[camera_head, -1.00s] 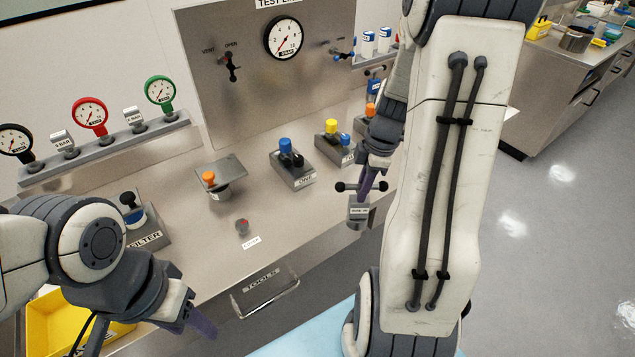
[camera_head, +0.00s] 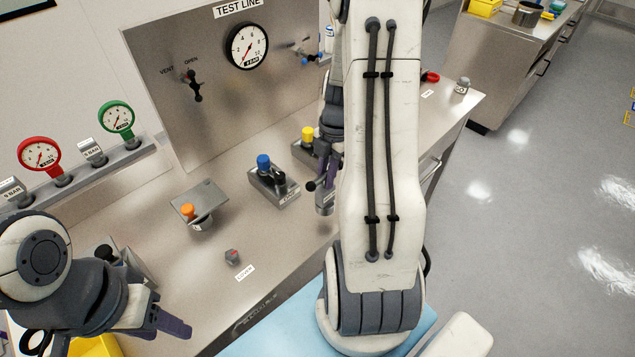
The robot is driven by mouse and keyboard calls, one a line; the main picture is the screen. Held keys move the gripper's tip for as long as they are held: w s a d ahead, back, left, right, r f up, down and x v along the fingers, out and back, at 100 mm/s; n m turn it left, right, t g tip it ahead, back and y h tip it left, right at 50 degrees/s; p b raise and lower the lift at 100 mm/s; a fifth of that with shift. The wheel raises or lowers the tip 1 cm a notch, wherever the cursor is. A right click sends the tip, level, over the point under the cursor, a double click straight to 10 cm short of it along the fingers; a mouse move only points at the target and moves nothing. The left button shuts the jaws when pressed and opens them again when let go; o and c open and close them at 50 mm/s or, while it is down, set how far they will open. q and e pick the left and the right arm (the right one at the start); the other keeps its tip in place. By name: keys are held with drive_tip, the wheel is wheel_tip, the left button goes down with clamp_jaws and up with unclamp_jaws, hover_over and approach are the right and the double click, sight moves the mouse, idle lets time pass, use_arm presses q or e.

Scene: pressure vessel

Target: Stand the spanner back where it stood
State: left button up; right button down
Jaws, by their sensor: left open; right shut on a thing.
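My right gripper (camera_head: 328,172) is over the front right of the bench, partly hidden by my own arm. It is shut on what looks like the spanner, a bar with a black ball end (camera_head: 311,186); the rest of it is mostly hidden. A grey metal piece (camera_head: 325,204) shows just under the gripper; I cannot tell whether it belongs to the spanner or stands on the bench. My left gripper (camera_head: 172,324) is at the lower left, open and empty, with purple fingers, near the bench's front.
The steel bench (camera_head: 200,265) carries a block with a blue knob (camera_head: 264,162), a plate with an orange knob (camera_head: 188,211) and a small part by the COVER label (camera_head: 232,257). A gauge panel (camera_head: 205,110) stands behind. A yellow tray (camera_head: 97,347) is at the lower left.

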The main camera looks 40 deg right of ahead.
sight(318, 189)
drive_tip(key=shift+w+a+f+p, duration=0.15)
drive_tip(key=shift+w+a+f, duration=0.2)
drive_tip(key=shift+w, duration=0.15)
drive_tip(key=shift+w+a+f+p, duration=0.2)
drive_tip(key=shift+w+f, duration=0.1)
drive_tip(key=shift+w, duration=0.2)
wheel_tip(318, 189, down, 4)
drive_tip(key=shift+r+p, duration=0.2)
drive_tip(key=shift+p, duration=0.55)
drive_tip(key=shift+f, duration=0.15)
drive_tip(key=shift+f, duration=0.2)
drive_tip(key=c, duration=0.8)
unclamp_jaws()
